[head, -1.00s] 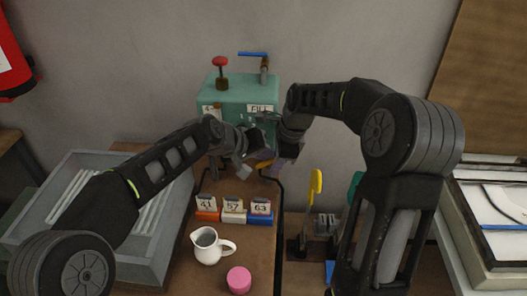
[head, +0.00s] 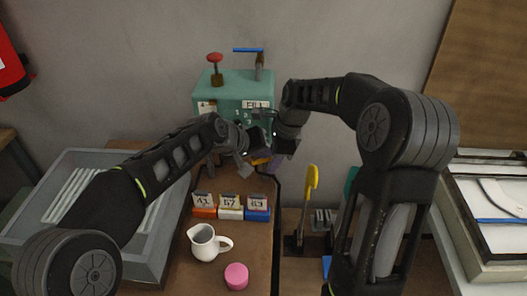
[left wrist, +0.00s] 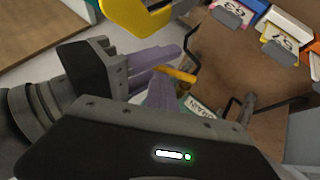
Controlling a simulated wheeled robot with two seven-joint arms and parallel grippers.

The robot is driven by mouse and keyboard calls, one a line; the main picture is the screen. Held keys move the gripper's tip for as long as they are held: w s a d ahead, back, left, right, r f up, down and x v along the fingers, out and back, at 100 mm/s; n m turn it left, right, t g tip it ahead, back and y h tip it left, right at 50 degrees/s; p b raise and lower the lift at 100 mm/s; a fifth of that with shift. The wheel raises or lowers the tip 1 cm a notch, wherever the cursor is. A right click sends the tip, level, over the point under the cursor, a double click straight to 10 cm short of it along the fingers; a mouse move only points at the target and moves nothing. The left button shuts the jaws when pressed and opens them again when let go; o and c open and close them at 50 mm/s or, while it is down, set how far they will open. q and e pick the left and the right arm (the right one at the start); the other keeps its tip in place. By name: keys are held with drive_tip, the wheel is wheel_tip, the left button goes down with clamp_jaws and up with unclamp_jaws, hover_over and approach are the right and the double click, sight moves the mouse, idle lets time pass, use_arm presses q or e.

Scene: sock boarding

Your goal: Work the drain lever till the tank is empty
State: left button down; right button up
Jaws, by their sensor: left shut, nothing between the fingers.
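The teal tank (head: 232,88) stands against the wall, with a red-knobbed valve (head: 215,62) and a blue-handled valve (head: 250,50) on top. The orange drain lever (head: 261,160) shows low at its front, partly hidden by my grippers; in the left wrist view the lever (left wrist: 177,75) lies above a DRAIN label (left wrist: 202,108). My left gripper (left wrist: 162,92) is shut and empty, its purple fingertips close by the lever; contact is unclear. My right gripper (head: 282,160) is beside it, its purple fingers (left wrist: 158,54) close to the lever too. Its opening is unclear. The water level is not visible.
Number cards on coloured blocks (head: 230,205), a white jug (head: 205,243) and a pink cylinder (head: 237,276) stand on the wooden bench before the tank. A grey tray (head: 75,165) is at left. A yellow upright handle (head: 312,180) stands right of the bench.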

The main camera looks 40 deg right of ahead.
use_arm(q)
drive_tip(key=shift+s+d+f, duration=0.2)
drive_tip(key=shift+s+f, duration=0.05)
drive_tip(key=shift+s, duration=0.2)
use_arm(e)
drive_tip(key=shift+w+a+r, duration=0.2)
drive_tip(key=shift+w+r, duration=0.05)
drive_tip(key=shift+r, duration=0.3)
use_arm(q)
drive_tip(key=shift+w+a+r, duration=0.15)
drive_tip(key=shift+w+r, duration=0.1)
drive_tip(key=shift+w, duration=0.1)
use_arm(e)
drive_tip(key=v, duration=1.1)
drive_tip(key=shift+s+d, duration=0.2)
drive_tip(key=shift+s, duration=0.15)
drive_tip(key=shift+f, duration=0.1)
